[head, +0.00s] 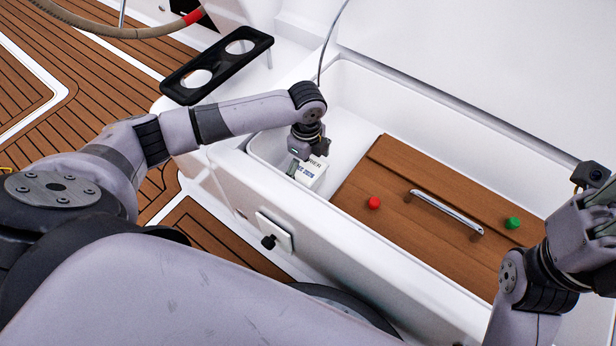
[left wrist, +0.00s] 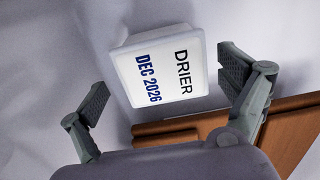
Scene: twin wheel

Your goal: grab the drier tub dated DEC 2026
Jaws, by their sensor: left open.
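The drier tub (head: 309,176) is a small white box in the left end of the white locker, partly hidden by my left gripper in the head view. In the left wrist view the tub (left wrist: 158,66) shows its lid with "DRIER" in black and "DEC 2026" in blue. My left gripper (head: 301,165) is over the tub, pointing down. In the left wrist view its open fingers (left wrist: 160,85) stand apart, one on each side of the tub, with gaps to it. My right gripper (head: 590,215) is at the right edge, over the locker's right end; its fingers are not clear.
A wooden board (head: 425,200) with a metal handle (head: 446,212) covers the locker's right part. A red knob (head: 374,202) and a green knob (head: 513,223) sit on it. White locker walls (head: 330,230) surround the tub. A black cup holder (head: 217,66) stands at the upper left.

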